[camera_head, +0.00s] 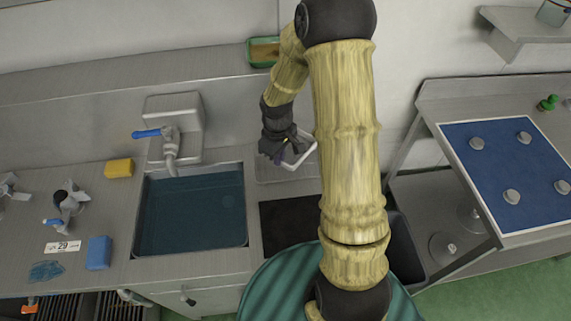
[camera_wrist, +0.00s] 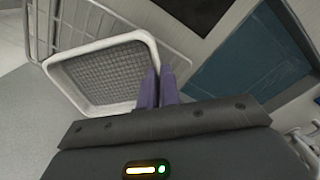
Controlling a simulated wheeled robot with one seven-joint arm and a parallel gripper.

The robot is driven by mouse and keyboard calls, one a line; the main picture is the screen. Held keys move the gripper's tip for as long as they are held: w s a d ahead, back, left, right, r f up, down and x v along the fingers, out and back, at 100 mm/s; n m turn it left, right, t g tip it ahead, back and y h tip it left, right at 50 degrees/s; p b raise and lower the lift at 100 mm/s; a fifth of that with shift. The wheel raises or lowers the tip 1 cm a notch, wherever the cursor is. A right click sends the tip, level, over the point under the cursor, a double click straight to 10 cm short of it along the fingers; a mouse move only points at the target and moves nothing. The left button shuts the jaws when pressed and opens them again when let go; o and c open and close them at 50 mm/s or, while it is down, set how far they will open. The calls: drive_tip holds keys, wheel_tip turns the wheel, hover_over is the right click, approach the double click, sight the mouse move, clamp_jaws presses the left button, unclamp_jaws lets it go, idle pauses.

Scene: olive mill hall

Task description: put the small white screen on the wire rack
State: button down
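The small white screen (camera_wrist: 105,75) has a white rim around grey mesh. In the wrist view my gripper (camera_wrist: 158,80) has its two purple fingers close together on the screen's right rim, holding it. In the head view my gripper (camera_head: 283,155) is over the counter right of the sink, with the white screen (camera_head: 303,153) at its right, partly hidden by my arm. The wire rack (camera_wrist: 33,30) shows as thin metal bars beside and behind the screen in the wrist view. I cannot tell whether the screen touches it.
A sink of blue water (camera_head: 190,215) and its tap (camera_head: 170,140) are left of my gripper. A dark panel (camera_head: 290,222) lies in front. A yellow sponge (camera_head: 119,168) and blue sponge (camera_head: 99,253) lie left. A green tray (camera_head: 262,52) stands behind.

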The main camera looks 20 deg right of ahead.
sight(280, 178)
drive_tip(key=shift+f, duration=1.35)
wheel_tip(280, 178, down, 4)
drive_tip(key=shift+w+r+p, duration=0.1)
drive_tip(key=shift+p, duration=0.4)
drive_tip(key=shift+w+a+f, duration=0.1)
drive_tip(key=shift+f, duration=0.15)
drive_tip(key=shift+s, duration=0.25)
drive_tip(key=shift+f, duration=0.1)
drive_tip(key=c, duration=1.6)
unclamp_jaws()
drive_tip(key=shift+w, duration=0.1)
